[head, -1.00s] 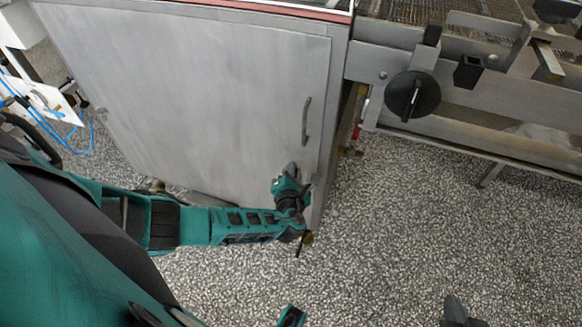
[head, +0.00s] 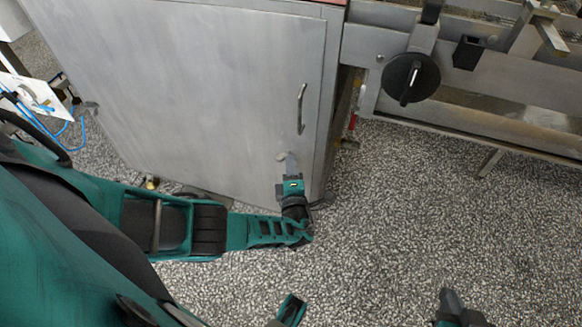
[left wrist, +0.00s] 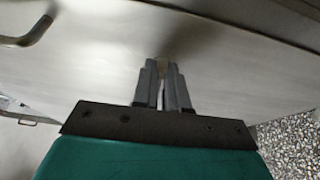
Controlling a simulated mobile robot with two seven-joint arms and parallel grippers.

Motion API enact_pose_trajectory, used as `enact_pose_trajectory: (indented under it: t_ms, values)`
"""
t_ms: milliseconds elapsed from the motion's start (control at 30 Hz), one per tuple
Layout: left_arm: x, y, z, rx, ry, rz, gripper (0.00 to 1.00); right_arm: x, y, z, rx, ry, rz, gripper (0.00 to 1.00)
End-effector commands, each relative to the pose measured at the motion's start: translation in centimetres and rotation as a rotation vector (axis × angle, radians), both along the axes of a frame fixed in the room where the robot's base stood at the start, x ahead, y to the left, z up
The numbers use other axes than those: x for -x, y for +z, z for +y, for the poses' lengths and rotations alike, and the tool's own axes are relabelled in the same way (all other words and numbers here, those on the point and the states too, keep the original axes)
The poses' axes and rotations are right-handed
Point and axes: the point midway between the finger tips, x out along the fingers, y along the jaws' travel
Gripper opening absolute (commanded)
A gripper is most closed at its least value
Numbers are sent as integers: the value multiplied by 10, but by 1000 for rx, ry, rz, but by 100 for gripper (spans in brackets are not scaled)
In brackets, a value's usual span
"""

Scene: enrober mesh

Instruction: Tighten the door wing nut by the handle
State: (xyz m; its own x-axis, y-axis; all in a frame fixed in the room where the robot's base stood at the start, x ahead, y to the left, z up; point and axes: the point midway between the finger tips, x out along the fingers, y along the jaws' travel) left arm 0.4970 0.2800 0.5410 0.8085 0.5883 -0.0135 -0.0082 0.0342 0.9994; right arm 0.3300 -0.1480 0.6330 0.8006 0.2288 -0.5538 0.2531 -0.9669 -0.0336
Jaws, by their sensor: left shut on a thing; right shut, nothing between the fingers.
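The grey metal cabinet door (head: 200,85) stands shut in the head view, with its bar handle (head: 301,108) near its right edge. The handle also shows at the upper left of the left wrist view (left wrist: 28,32). My left gripper (head: 289,160) is at the door face, below the handle. Its fingers (left wrist: 163,72) are shut on a small pale tan thing (left wrist: 162,61), likely the wing nut, mostly hidden between the tips. My right gripper (head: 452,300) is shut and empty over the floor at the bottom right, clear of the door.
A metal conveyor frame with a round black knob (head: 411,79) stands right of the cabinet. Blue hoses (head: 45,108) and white equipment are at the far left. The speckled floor (head: 400,200) is open in front of the cabinet and below the conveyor.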

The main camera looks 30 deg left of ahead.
Motion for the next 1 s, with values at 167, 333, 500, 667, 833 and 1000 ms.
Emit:
enact_pose_trajectory:
  t_ms: [167, 333, 500, 667, 833, 1000]
  values:
    - [-4, 2, -1, -38, -5, 3, 0, 0, -3, 0, 1, 1, 0, 0]
    - [-4, 2, -1, -51, -5, 6, 0, 0, -4, -1, 3, 2, 0, 0]
    - [-5, 2, -1, -53, -5, 6, 0, 1, -4, -1, 7, 4, 0, 0]
    - [-5, 2, -1, -53, -6, 6, 14, 1, -4, -1, 7, 4, 0, 0]
    - [-4, 2, -1, -51, -5, 7, 30, 1, -4, -1, 7, 4, 0, 0]
    - [-2, 1, 0, -50, -3, 9, 38, 1, -4, -1, 7, 4, 0, 0]
